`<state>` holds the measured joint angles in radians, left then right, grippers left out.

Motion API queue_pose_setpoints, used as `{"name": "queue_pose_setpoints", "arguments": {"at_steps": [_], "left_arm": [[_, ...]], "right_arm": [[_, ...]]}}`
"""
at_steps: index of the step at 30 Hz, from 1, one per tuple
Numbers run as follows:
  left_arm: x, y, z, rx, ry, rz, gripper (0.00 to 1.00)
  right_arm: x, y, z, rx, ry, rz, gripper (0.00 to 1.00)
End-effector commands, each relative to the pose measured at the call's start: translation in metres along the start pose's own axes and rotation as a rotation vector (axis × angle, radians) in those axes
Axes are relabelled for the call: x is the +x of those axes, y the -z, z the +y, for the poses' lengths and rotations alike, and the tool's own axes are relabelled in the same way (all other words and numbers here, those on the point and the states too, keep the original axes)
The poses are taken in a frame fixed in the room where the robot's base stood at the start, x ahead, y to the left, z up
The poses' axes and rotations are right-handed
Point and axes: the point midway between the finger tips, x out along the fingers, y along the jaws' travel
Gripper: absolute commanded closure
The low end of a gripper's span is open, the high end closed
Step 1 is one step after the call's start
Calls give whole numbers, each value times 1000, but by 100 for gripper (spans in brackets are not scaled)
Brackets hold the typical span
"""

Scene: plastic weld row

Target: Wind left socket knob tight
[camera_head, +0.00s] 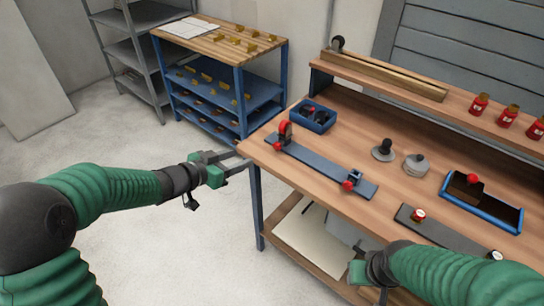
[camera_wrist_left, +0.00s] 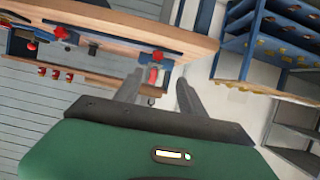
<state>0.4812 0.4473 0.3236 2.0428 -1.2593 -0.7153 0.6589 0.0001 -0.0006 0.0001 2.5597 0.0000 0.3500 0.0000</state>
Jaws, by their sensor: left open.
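A dark bar fixture (camera_head: 318,167) lies on the workbench, with a socket post at each end. The left socket has a red part on top (camera_head: 285,127) and a red knob (camera_head: 268,136) low on its left side. The right socket is a blue bracket (camera_head: 355,176) with a red knob (camera_head: 347,186). My left gripper (camera_head: 240,163) is open and empty, left of the bench's near-left edge and apart from the fixture. In the left wrist view, red and blue socket parts (camera_wrist_left: 154,74) show beyond the open fingers (camera_wrist_left: 160,92). My right gripper (camera_head: 366,282) shows partly at the bottom; its jaws are unclear.
A blue bin (camera_head: 313,108) stands behind the left socket. Dark and grey round pieces (camera_head: 383,151) stand to the right. Another blue tray (camera_head: 490,210) and a second dark bar (camera_head: 445,233) lie further right. A blue shelf cart (camera_head: 238,60) stands behind. The floor at left is clear.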

Motion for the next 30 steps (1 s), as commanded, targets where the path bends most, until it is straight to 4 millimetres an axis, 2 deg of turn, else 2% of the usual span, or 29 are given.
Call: {"name": "queue_pose_setpoints", "arguments": {"at_steps": [9,15,20,28,30], "left_arm": [[89,-2,8,7,-1,-5,52],[132,0,8,8,1,-5,52],[148,2,8,8,3,-6,52],[150,3,7,9,4,-6,52],[150,3,7,9,4,-6,60]], "right_arm": [[27,-6,0,0,0,0,64],[36,-9,0,0,0,-1,64],[38,-9,0,0,0,-1,64],[37,-9,0,0,0,-1,64],[37,-9,0,0,0,-1,64]]}}
